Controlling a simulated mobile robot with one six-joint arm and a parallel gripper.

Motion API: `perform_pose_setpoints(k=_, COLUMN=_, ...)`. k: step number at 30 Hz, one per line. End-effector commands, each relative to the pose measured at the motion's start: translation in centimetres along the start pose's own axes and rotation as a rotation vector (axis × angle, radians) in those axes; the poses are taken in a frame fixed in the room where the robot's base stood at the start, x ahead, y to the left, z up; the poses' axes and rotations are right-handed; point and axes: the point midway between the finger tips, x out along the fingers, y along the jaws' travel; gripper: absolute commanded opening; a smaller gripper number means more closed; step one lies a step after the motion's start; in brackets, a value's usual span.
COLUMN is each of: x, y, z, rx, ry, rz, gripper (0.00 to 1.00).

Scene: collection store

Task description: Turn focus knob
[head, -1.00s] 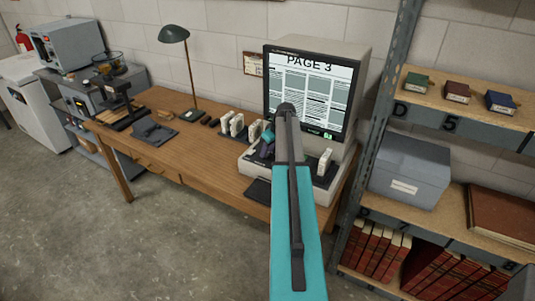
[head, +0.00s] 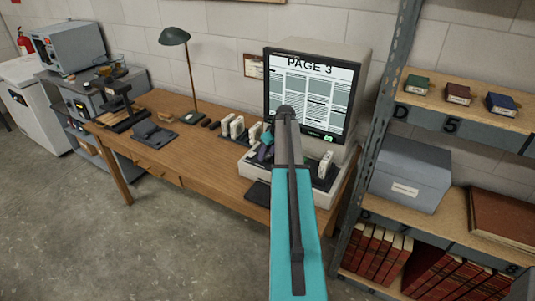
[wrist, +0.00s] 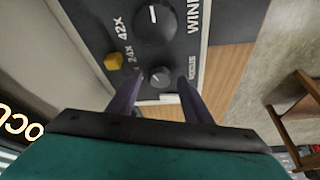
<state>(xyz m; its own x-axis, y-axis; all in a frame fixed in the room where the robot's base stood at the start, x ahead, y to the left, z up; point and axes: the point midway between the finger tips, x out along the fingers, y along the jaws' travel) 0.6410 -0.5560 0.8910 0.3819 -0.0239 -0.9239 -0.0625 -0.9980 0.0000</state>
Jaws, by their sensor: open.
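The focus knob (wrist: 160,76) is a small dark round knob with a pale pointer mark, on a black panel (wrist: 118,12) in the wrist view. A sideways label beside it appears to read FOCUS. My gripper (wrist: 150,88) is open, its two purple-grey fingers on either side of the knob; I cannot tell whether they touch it. In the head view my gripper (head: 264,151) is at the front of the microfilm reader, mostly behind my arm, and the knob is hidden. The reader's lit screen (head: 312,92) shows PAGE 3.
In the wrist view a larger winding knob (wrist: 155,22) and a yellow button (wrist: 113,61) sit close to the focus knob. A metal shelf (head: 385,120) stands close on the right.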

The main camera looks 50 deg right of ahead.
Motion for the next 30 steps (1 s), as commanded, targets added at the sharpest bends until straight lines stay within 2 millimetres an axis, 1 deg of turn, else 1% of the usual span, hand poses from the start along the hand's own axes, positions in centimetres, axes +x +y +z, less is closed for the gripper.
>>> perform_pose_setpoints(k=8, x=-1.6, y=0.0, z=0.1, rx=0.0, ry=0.001, rz=0.001, gripper=0.46)
perform_pose_setpoints(k=30, x=-10.5, y=0.0, z=0.1, rx=0.001, ry=0.001, rz=0.001, gripper=0.46)
